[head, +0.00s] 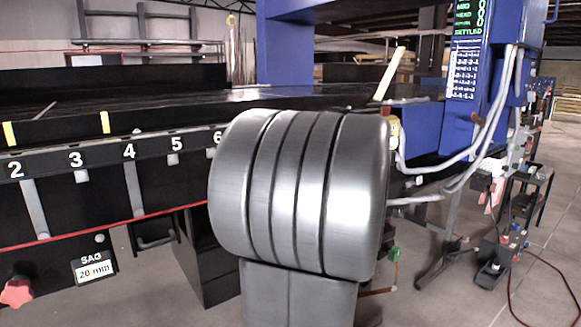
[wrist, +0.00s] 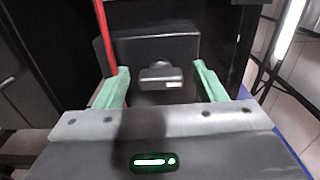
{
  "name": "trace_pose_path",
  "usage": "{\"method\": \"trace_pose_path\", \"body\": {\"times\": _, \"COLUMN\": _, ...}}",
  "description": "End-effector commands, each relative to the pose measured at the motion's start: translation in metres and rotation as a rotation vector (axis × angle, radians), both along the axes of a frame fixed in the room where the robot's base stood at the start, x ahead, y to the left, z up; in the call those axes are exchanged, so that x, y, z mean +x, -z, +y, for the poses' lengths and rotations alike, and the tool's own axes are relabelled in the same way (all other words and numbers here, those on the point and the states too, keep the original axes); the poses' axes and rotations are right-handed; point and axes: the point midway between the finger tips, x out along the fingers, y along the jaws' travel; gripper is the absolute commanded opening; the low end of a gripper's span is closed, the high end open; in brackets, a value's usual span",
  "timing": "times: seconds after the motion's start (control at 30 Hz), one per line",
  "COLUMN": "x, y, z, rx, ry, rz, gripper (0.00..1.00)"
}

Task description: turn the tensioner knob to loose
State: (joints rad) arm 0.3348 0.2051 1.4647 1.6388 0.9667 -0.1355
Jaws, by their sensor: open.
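A red lobed knob (head: 17,291), which appears to be the tensioner knob, sits at the lower left edge of the head view on the dark conveyor side. A white plate (head: 95,269) to its right reads "SAG 20 mm". My gripper (wrist: 160,88) shows in the wrist view with its two green fingers wide apart and nothing held. Beyond the fingers is a dark box (wrist: 185,48) with a small dark rounded block (wrist: 162,75) in front of it. The red knob does not show in the wrist view. My arm hides the gripper in the head view.
The conveyor's side rail (head: 105,152) carries numbered marks and hanging metal tabs; a red line runs below. A blue post (head: 480,80) with a display board and grey cables stands at the right. Grey floor (head: 548,215) is partly open at the right, with a red cable on it.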

Motion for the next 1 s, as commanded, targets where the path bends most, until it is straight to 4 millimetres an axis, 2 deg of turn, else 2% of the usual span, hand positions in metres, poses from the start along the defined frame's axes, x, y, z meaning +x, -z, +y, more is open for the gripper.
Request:
{"method": "trace_pose_path", "body": {"times": 0.17, "x": -0.014, "y": 0.0, "z": -0.012, "rx": -0.001, "ry": 0.004, "rz": -0.001, "gripper": 0.64}}
{"method": "trace_pose_path", "body": {"times": 0.5, "x": -0.069, "y": 0.0, "z": -0.051, "rx": 0.0, "ry": 0.006, "rz": 0.0, "gripper": 0.64}}
{"method": "trace_pose_path", "body": {"times": 0.7, "x": -0.095, "y": 0.0, "z": -0.07, "rx": -0.001, "ry": 0.004, "rz": 0.001, "gripper": 0.64}}
{"method": "trace_pose_path", "body": {"times": 1.0, "x": -0.111, "y": 0.0, "z": -0.08, "rx": -0.001, "ry": 0.0, "rz": 0.001, "gripper": 0.64}}
